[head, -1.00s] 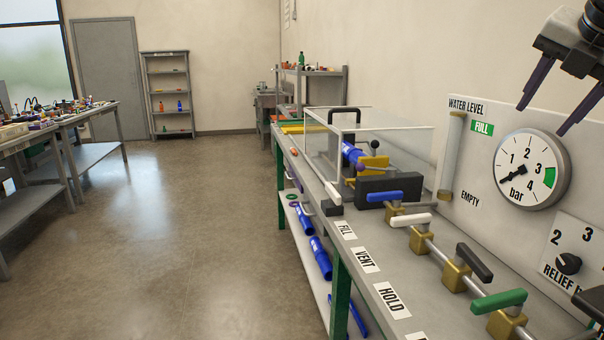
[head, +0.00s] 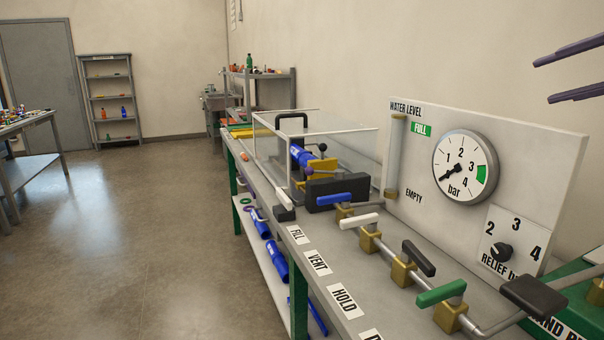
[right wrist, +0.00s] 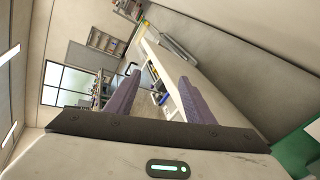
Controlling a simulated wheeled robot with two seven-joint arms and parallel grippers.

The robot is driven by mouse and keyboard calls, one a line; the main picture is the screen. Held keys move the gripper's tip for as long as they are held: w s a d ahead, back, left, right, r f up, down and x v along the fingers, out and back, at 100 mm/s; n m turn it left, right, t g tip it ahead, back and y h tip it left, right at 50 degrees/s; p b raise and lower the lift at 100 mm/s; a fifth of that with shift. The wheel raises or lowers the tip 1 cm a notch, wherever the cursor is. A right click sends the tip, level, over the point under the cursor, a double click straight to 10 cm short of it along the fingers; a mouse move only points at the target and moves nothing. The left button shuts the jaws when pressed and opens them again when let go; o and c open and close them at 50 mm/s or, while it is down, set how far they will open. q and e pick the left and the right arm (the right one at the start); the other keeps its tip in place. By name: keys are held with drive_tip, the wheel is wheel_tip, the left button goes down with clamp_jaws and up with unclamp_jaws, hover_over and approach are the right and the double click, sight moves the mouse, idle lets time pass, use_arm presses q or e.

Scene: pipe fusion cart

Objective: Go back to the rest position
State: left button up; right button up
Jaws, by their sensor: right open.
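My right gripper (head: 568,73) shows at the upper right edge of the head view, with its two purple fingers apart and nothing between them. It is in the air in front of the wall, above and to the right of the gauge panel (head: 560,150). In the right wrist view the same two fingers (right wrist: 153,97) stand wide apart and empty, with the bench far beyond them. My left gripper is not in view.
The bench (head: 350,300) carries blue, white, black and green valve levers, a pressure gauge (head: 465,167) and a clear guard box (head: 345,140). A black handle (head: 534,297) sticks out at the lower right. The floor (head: 150,240) on the left is clear.

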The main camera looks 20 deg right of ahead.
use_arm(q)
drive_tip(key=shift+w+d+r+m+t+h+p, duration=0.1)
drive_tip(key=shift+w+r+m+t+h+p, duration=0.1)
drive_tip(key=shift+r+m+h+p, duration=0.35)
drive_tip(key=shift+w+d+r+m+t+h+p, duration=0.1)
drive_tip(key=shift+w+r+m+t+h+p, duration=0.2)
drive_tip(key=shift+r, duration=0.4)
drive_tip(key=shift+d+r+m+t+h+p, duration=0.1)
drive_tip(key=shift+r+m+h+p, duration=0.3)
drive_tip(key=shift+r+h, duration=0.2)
use_arm(e)
drive_tip(key=w+a+r+n+t+y, duration=0.1)
drive_tip(key=w+r+n+t+y, duration=0.4)
drive_tip(key=w+r, duration=0.5)
drive_tip(key=shift+w+a+r+n+t+y, duration=0.4)
drive_tip(key=shift+r+t+y, duration=0.8)
drive_tip(key=shift+t, duration=0.5)
